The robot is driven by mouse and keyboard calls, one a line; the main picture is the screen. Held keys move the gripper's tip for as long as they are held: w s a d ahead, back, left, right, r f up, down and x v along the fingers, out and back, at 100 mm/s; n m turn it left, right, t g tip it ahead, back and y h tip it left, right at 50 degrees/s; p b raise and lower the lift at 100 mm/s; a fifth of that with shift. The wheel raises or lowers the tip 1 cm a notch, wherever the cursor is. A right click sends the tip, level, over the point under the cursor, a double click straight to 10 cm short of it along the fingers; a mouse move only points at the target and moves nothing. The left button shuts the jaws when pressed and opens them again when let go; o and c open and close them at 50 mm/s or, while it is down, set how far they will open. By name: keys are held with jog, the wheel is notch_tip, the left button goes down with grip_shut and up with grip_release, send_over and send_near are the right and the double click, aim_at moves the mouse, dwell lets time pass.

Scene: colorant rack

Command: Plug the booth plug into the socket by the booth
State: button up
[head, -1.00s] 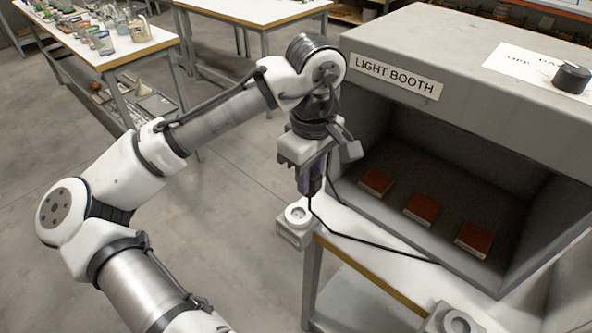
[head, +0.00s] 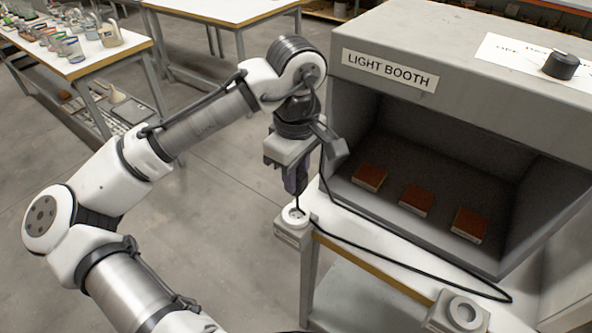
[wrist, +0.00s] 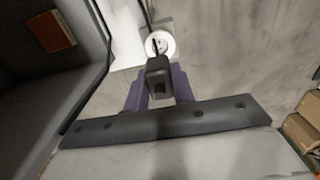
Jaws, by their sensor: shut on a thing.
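My gripper (head: 295,190) is shut on the booth plug. The plug (wrist: 158,76) shows in the wrist view as a dark block between the purple fingers (wrist: 182,84). A round white socket (head: 295,215) sits on a grey box at the left corner of the booth's table. In the head view the gripper is just above this socket; the fingers hide most of the plug. In the wrist view the socket (wrist: 160,45) lies just beyond the plug, and I cannot tell whether they touch. A black cord (head: 400,258) runs from the plug area across the white tabletop.
The grey light booth (head: 385,100) stands right of my gripper, with several red-brown blocks (head: 417,198) inside and a dark knob (head: 561,65) on top. A second round socket-like fitting (head: 463,312) is at the table's front right. Open floor lies to the left.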

aim_at(296, 195)
jog(key=shift+f+b, duration=1.75)
jog(key=shift+f, duration=1.15)
jog(key=shift+f+b, duration=0.65)
jog(key=shift+f, duration=0.5)
jog(key=o, duration=1)
jog(key=shift+o, duration=0.2)
